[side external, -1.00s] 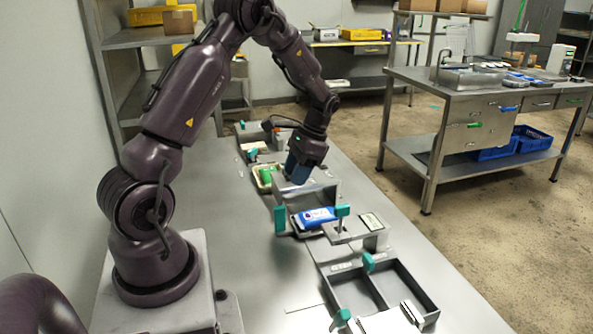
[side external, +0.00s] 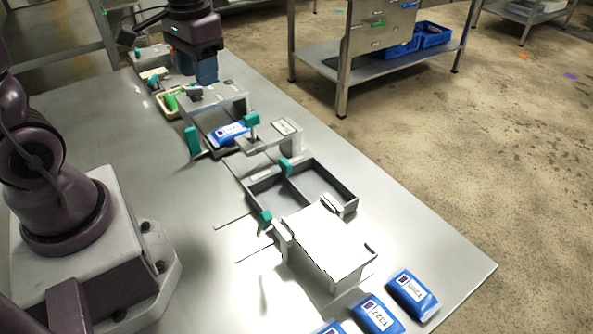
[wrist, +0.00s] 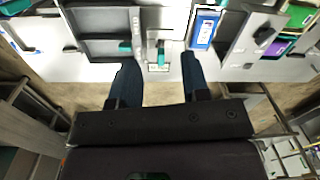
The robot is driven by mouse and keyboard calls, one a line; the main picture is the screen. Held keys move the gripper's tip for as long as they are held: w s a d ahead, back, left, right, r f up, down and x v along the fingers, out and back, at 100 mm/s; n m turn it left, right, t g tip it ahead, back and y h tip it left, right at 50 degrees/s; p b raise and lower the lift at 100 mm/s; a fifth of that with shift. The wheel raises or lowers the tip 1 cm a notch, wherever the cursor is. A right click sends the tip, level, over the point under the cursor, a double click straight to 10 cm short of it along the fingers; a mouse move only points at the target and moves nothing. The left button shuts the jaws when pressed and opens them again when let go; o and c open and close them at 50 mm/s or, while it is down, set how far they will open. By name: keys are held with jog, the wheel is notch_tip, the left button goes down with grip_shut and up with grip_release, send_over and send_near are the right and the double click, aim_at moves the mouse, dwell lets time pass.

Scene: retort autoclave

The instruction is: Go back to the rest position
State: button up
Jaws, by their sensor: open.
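My gripper (side external: 205,72) is in the upper left of the side external view, raised above the far part of the bench; its fingers point down. In the wrist view my gripper (wrist: 160,72) shows two dark blue fingers spread apart with nothing between them.
A two-compartment grey tray (side external: 318,180) and a white box-like block (side external: 325,240) stand nearer on the bench. Several blue pouches (side external: 412,293) lie at the near end. A cream tray with a green item (side external: 168,104) is at the far left. The bench's left middle is clear.

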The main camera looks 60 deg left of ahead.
jog(key=s+d+r+m+t, duration=0.2)
jog(key=s+d+r+t, duration=0.3)
jog(key=d+r, duration=0.3)
jog(key=shift+s+d+r+m+t, duration=0.15)
jog(key=shift+s+d+m+t, duration=0.15)
jog(key=shift+s+d, duration=0.7)
